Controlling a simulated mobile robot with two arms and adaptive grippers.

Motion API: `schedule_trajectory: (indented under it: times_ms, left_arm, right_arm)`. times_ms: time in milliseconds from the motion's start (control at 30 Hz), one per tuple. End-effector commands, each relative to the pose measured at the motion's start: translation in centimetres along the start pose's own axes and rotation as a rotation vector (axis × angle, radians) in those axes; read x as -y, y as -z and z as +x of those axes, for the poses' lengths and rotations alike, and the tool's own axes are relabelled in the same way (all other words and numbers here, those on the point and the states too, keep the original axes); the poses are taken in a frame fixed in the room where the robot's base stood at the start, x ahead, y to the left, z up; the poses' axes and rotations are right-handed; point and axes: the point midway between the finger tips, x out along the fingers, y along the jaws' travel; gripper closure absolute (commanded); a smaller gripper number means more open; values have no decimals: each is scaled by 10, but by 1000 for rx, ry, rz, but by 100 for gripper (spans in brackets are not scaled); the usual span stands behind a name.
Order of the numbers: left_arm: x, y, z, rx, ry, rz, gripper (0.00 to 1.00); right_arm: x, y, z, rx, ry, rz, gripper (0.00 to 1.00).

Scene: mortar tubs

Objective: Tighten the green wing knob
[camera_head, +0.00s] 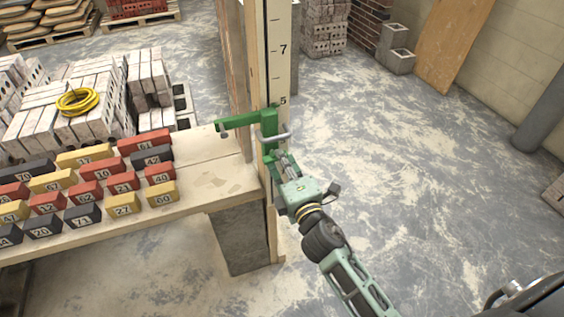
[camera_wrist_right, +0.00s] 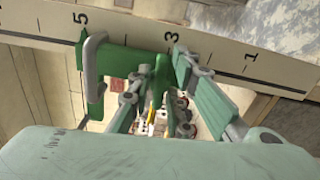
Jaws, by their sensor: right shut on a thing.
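A green slider bracket (camera_head: 245,119) sits on the upright wooden gauge post (camera_head: 278,60), near its mark 5, with an arm reaching left over the bench end. A grey bent bar (camera_wrist_right: 92,66) crosses the bracket. My right gripper (camera_head: 276,155) is at the bracket's front, just below the bar. In the right wrist view its fingers are closed around the green wing knob (camera_wrist_right: 160,72), which stands between them against the post. In the head view the fingers mostly hide the knob. I cannot tell how tight it is. My left gripper is not in view.
A wooden bench (camera_head: 205,170) to the left holds several numbered red, yellow and black blocks (camera_head: 122,182). Behind it are brick stacks (camera_head: 75,115) with a coiled yellow hose (camera_head: 78,101). The dusty floor (camera_head: 430,180) to the right is clear.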

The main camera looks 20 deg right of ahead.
Motion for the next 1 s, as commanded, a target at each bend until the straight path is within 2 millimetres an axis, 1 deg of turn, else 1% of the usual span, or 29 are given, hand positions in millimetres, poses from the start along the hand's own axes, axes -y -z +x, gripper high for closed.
schedule_trajectory:
  times_ms: [33, 300, 767, 800, 900, 1000]
  left_arm:
    - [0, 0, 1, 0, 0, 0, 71]
    - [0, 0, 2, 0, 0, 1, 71]
    - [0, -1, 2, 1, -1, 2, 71]
    - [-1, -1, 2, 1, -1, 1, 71]
    - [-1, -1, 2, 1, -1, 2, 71]
    - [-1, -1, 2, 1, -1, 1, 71]
  right_arm:
    - [4, -1, -1, 4, 7, 22, 100]
    - [4, -1, -1, 2, 7, 93, 100]
    - [5, 0, -1, 2, 8, 105, 100]
    - [5, 0, -1, 2, 8, 104, 80]
    - [5, 0, -1, 2, 7, 104, 72]
    - [4, 0, -1, 1, 5, 104, 70]
